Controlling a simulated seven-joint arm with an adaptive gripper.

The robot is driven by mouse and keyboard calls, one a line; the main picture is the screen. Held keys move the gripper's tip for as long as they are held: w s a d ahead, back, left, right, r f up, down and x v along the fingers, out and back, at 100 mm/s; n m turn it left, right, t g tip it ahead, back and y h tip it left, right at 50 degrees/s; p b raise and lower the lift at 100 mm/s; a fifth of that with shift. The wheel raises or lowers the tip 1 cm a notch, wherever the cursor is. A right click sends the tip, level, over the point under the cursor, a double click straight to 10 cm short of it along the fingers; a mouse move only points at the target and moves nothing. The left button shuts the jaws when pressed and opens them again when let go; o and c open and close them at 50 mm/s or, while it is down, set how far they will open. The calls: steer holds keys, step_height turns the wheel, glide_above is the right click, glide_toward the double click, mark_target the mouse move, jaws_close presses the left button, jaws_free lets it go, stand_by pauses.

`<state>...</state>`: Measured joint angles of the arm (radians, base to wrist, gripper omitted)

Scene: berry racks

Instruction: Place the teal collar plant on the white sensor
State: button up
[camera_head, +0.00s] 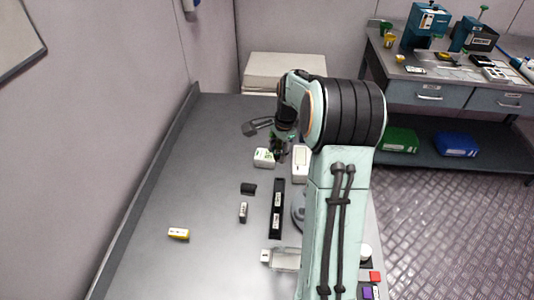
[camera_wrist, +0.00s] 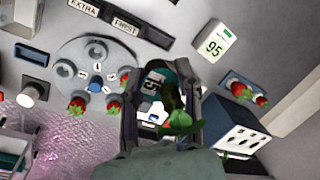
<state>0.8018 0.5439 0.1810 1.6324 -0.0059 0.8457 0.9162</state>
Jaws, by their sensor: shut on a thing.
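My gripper (camera_wrist: 160,110) is shut on the teal collar plant (camera_wrist: 158,78). The plant has a teal collar with a dark label reading 15 and green leaves hanging between the fingers. In the head view my gripper (camera_head: 283,155) hangs over the far part of the table, and the plant is too small there to tell apart. A white device with a green 95 (camera_wrist: 213,40) lies to the right of the gripper in the wrist view. In the head view a white box with green marking (camera_head: 264,157) stands just left of the gripper. A second white device (camera_head: 300,163) is on its right, partly hidden by my arm.
A round grey holder (camera_wrist: 95,72) carries strawberry plants, beside a black strip labelled EXTRA and FIRST (camera_wrist: 125,22). A blue plate with berries (camera_wrist: 243,88) and a blue block (camera_wrist: 235,128) are near. A yellow-ended block (camera_head: 178,234) sits front left; the table's left side is mostly clear.

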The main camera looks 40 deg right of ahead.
steer(key=w+d+f, duration=0.4)
steer(key=w+d, duration=0.1)
steer(key=w, duration=0.2)
steer(key=shift+d+f, duration=0.15)
steer(key=shift+d, duration=0.15)
steer(key=w+d+f, duration=0.1)
steer(key=w+f, duration=0.1)
steer(key=f, duration=0.1)
steer(key=w+d+f, duration=0.1)
steer(key=f, duration=0.1)
steer(key=shift+w+d, duration=0.15)
steer(key=shift+d, duration=0.15)
steer(key=shift+w+d+f, duration=0.1)
steer(key=shift+w+f, duration=0.05)
steer(key=shift+f, duration=0.8)
steer(key=shift+w+d+f, duration=0.1)
steer(key=shift+f, duration=0.8)
steer(key=o, duration=1)
steer(key=shift+f, duration=0.15)
steer(key=shift+c, duration=0.2)
